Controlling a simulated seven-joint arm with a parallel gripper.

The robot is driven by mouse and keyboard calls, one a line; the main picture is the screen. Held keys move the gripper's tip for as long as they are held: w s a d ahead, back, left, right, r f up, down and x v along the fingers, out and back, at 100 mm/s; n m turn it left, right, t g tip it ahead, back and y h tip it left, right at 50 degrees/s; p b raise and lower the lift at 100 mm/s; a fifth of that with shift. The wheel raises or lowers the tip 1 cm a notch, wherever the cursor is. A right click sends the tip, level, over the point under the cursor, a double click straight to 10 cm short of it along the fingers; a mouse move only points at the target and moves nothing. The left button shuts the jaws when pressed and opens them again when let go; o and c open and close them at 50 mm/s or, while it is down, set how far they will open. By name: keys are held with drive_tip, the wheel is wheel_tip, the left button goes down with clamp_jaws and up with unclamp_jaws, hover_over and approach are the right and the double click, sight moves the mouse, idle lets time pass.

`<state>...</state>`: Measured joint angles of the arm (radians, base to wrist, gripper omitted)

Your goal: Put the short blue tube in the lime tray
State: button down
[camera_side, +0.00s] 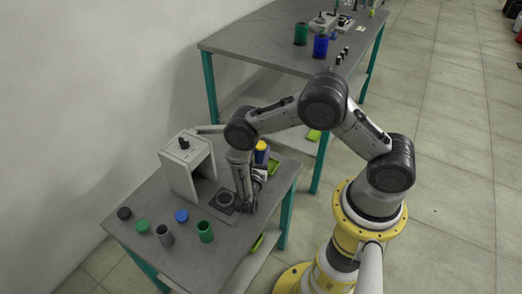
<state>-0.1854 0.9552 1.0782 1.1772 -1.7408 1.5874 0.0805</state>
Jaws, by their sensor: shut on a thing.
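A short blue cylinder (182,216), which looks like the short blue tube, stands on the near table left of my gripper. A lime tray-like piece (273,166) shows at the table's right back edge, partly hidden. My gripper (249,206) points down low over the table's right part, beside a grey round part (226,198) on a dark square plate. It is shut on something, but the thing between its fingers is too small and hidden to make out. The short blue cylinder is apart from my gripper.
A grey box-shaped machine (186,165) stands behind the plate. A black piece (124,213), a short green piece (142,226), a grey tube (165,236) and a green tube (205,232) stand front left. A blue and yellow can (261,153) stands behind my gripper. The back table (260,42) holds more tubes.

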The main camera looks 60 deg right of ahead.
drive_tip(key=shift+s+f, duration=0.35)
drive_tip(key=shift+f, duration=0.15)
drive_tip(key=shift+c, duration=1.4)
unclamp_jaws()
drive_tip(key=shift+w+r, duration=0.2)
drive_tip(key=shift+r, duration=3.5)
